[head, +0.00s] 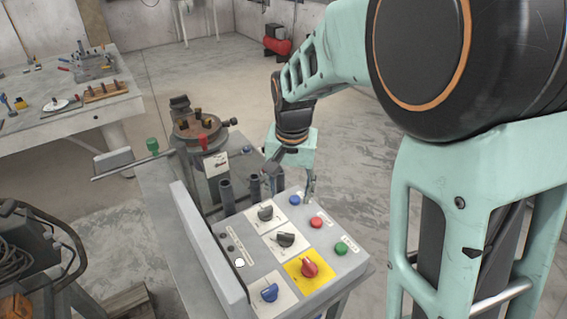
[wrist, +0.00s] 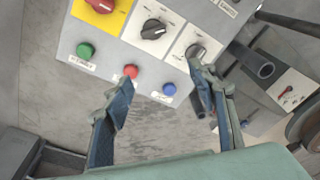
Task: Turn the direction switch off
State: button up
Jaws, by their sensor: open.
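The grey control box (head: 335,274) carries rotary switches on white plates and one on a yellow plate. A black knob (head: 265,212) sits at the far end, with another black knob (head: 285,240) nearer. A red knob (head: 309,268) is on the yellow plate, and a blue knob (head: 269,292) is at the near end. The labels are too small to read, so I cannot tell which is the direction switch. My gripper (head: 290,186) is open and empty at the box's far end. In the wrist view my gripper (wrist: 163,82) has its fingers apart, the right one near the far black knob (wrist: 195,51).
Blue (head: 294,201), red (head: 316,222) and green (head: 340,248) push buttons line the box's right side. An upright grey panel (head: 205,245) stands along its left. Dark tubes (head: 227,195) and a round-topped fixture (head: 200,127) stand beyond.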

aim_at(286, 234)
jog(key=shift+g, duration=0.7)
jog(key=f, duration=0.4)
jog(key=s+f, duration=0.1)
jog(key=f, duration=0.4)
jog(key=s+f+p, duration=0.1)
jog(key=f, duration=0.3)
jog(key=shift+a+f, duration=0.15)
jog(key=shift+a, duration=0.2)
jog(key=shift+c, duration=0.4)
jog(key=c, duration=1.1)
